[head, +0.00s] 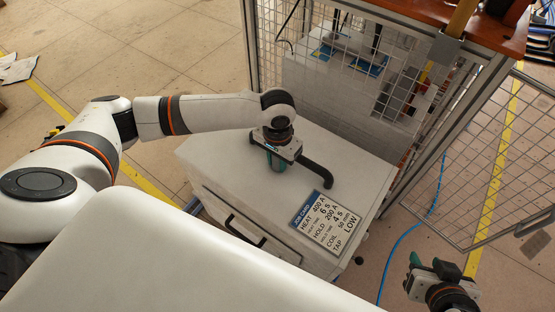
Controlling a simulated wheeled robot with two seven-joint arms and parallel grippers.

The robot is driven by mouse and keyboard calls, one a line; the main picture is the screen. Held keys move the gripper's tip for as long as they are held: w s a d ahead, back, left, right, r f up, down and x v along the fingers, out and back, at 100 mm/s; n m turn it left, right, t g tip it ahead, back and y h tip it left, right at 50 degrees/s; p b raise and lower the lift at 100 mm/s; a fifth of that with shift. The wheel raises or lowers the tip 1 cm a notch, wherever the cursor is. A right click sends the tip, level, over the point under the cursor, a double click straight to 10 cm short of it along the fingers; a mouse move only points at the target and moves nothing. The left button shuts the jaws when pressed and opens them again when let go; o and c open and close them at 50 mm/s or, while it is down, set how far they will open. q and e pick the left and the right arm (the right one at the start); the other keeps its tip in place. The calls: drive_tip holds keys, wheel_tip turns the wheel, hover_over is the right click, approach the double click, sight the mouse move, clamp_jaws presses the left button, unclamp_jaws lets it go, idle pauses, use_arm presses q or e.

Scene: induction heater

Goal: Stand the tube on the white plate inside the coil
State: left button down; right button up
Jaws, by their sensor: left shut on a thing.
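My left gripper (277,160) points down over the top of a light grey cabinet (225,165), at a dark arched handle (318,172) fixed there. Its fingers, with teal showing on them, are shut on the handle's middle part, and the wrist hides much of the grip. My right gripper (411,272) is at the lower right, apart from the cabinet, with its fingers apart and nothing seen between them. I cannot make out the tube, the white plate or the coil in this view.
A job card (326,222) lies on the cabinet top. A black handle (243,230) is on its front. A wire-mesh fence (390,70) stands behind, with a mesh panel (500,150) at right. A blue cable (425,215) runs over the floor at right.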

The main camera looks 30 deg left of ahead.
use_arm(q)
drive_tip(key=c, duration=1.1)
unclamp_jaws()
drive_tip(key=shift+f, duration=0.1)
drive_tip(key=shift+c, duration=0.2)
